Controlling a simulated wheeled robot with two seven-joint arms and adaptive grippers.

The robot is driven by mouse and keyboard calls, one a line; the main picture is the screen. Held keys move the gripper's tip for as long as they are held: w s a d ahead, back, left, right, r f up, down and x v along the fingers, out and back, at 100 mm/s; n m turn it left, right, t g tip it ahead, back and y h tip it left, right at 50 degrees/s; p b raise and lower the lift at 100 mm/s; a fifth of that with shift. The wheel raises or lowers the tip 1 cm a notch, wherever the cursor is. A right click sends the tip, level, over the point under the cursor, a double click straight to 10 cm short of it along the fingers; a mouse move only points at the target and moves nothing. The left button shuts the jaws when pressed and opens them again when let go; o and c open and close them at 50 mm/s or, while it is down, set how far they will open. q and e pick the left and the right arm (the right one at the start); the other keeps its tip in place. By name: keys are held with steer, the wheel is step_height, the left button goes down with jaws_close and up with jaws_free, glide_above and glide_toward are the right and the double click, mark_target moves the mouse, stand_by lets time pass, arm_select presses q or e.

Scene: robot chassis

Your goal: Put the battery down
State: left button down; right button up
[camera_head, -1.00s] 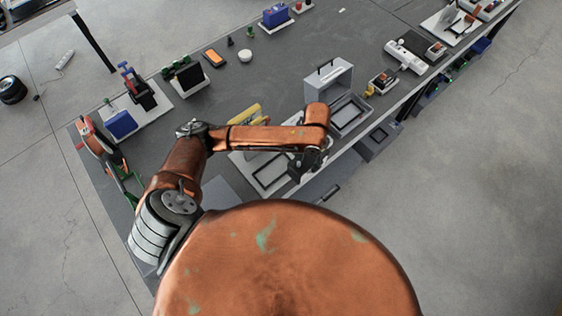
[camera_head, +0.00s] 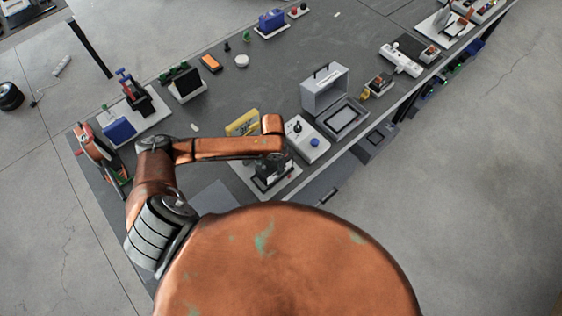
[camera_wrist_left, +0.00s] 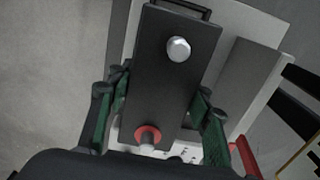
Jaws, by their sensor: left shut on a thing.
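The battery (camera_wrist_left: 172,75) is a dark block with a silver terminal and a red-ringed terminal, seen in the left wrist view. My left gripper (camera_wrist_left: 160,125) is shut on it, with a green-padded finger on each side. In the head view my left gripper (camera_head: 268,168) is low over a pale base plate (camera_head: 286,181) at the near edge of the bench. The arm and gripper mostly hide the battery there. The pale plate (camera_wrist_left: 250,30) also shows behind the battery in the wrist view; whether they touch I cannot tell. My right gripper is not in view.
A white box with a joystick and blue button (camera_head: 314,142) stands right of the gripper. A yellow device (camera_head: 242,122) is behind the arm. A grey case (camera_head: 324,92) with an open tray (camera_head: 345,117) is farther right. Bare bench (camera_head: 265,75) lies beyond.

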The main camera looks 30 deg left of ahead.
mark_target(271, 161)
arm_select(q)
steer(key=shift+w+a+f, duration=0.1)
steer(key=shift+a+f, duration=0.15)
steer(key=shift+a, duration=0.05)
steer(key=shift+a+f, duration=0.2)
steer(key=shift+f, duration=1.55)
steer(key=c, duration=1)
jaws_free()
steer(key=shift+s+f, duration=0.2)
steer(key=shift+f, duration=0.05)
step_height(271, 161, up, 12)
steer(key=shift+r, duration=0.15)
